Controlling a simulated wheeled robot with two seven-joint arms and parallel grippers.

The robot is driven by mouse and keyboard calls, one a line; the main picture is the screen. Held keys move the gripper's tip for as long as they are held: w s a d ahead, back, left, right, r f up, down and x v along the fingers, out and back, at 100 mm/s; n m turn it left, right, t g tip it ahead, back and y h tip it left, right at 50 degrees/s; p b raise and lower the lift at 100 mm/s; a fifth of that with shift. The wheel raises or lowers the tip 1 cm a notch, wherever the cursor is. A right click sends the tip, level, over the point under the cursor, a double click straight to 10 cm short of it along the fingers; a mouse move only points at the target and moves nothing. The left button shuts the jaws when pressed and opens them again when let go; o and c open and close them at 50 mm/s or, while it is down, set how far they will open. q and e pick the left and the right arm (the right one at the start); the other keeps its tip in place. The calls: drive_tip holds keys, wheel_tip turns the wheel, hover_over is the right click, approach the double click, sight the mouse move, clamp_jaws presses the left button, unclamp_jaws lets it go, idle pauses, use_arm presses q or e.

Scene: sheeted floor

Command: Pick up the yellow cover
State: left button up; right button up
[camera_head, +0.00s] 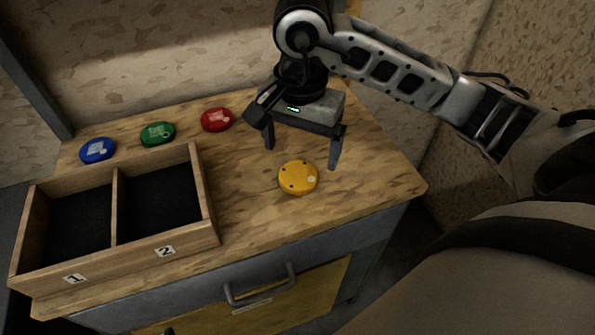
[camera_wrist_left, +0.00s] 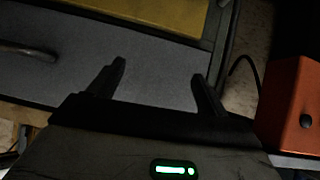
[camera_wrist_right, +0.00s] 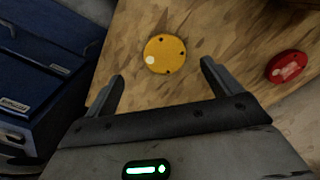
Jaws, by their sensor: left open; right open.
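The yellow cover (camera_head: 298,177) is a round disc with small dark holes and one pale spot. It lies flat on the wooden top, right of the two-part box. My right gripper (camera_head: 302,160) is open and empty, above and just behind the cover. In the right wrist view the cover (camera_wrist_right: 165,54) shows ahead of the open fingers (camera_wrist_right: 162,85), roughly centred between them and not touched. My left gripper (camera_wrist_left: 158,82) is open and empty in the left wrist view, in front of a grey surface. It is not seen in the head view.
A wooden box (camera_head: 208,206) with compartments marked 1 and 2 stands at the left. Blue (camera_head: 97,150), green (camera_head: 158,134) and red (camera_head: 217,119) discs lie behind it. The wooden top is clear around the yellow cover. A drawer handle (camera_head: 262,288) sticks out in front.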

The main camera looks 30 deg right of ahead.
sight(298, 174)
drive_tip(key=shift+w+d+f+p, duration=0.1)
drive_tip(key=shift+w+f+p, duration=0.05)
drive_tip(key=shift+f, duration=1.05)
drive_tip(key=shift+w+f+p, duration=0.15)
drive_tip(key=shift+f, duration=1)
drive_tip(key=shift+w+d+f+p, duration=0.1)
drive_tip(key=shift+w+f+p, duration=0.05)
drive_tip(key=shift+f, duration=1.05)
drive_tip(key=c, duration=1.2)
